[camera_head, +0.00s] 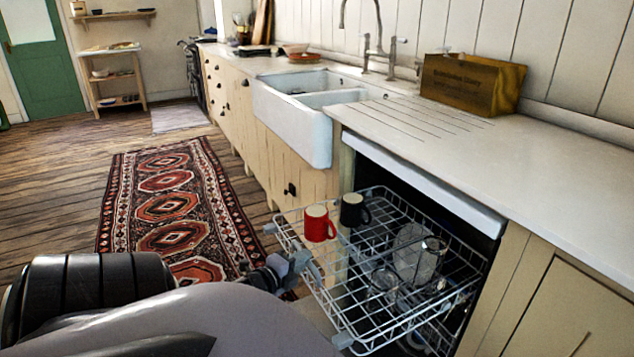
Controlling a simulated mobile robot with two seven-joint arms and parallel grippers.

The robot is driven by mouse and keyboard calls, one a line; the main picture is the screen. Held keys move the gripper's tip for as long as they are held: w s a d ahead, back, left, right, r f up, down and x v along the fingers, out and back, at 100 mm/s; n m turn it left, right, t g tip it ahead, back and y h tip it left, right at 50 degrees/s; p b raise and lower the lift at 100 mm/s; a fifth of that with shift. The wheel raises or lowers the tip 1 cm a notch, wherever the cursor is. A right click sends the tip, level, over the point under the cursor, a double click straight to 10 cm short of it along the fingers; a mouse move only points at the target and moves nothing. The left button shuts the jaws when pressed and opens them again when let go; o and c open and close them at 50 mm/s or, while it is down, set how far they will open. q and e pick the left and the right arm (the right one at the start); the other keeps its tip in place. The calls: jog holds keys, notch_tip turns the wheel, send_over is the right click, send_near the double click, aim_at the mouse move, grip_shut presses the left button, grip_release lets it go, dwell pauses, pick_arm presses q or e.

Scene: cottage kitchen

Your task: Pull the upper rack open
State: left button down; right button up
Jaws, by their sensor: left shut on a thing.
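The upper rack (345,275) is a white wire basket standing well out of the dishwasher under the counter. A red mug (318,225) and a black mug (353,210) stand at its far-left part. Clear glassware (434,248) is in its right part. My left gripper (287,268) is shut at the rack's front rim, on the outer side, about midway along it. Its fingertips are small in view and partly merge with the wires. My right gripper is not in view.
A white sink (300,110) is further left. A patterned rug (170,210) lies on the wooden floor, which is otherwise open at left.

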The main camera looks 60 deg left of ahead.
pick_arm(q)
jog(key=shift+s+a+p, duration=0.15)
jog(key=shift+s+p, duration=0.25)
jog(key=shift+s, duration=0.95)
jog(key=c, duration=1.1)
grip_release()
jog(key=shift+c, duration=0.2)
jog(key=p+v, duration=0.1)
jog(key=v, duration=0.6)
jog(key=shift+s, duration=0.1)
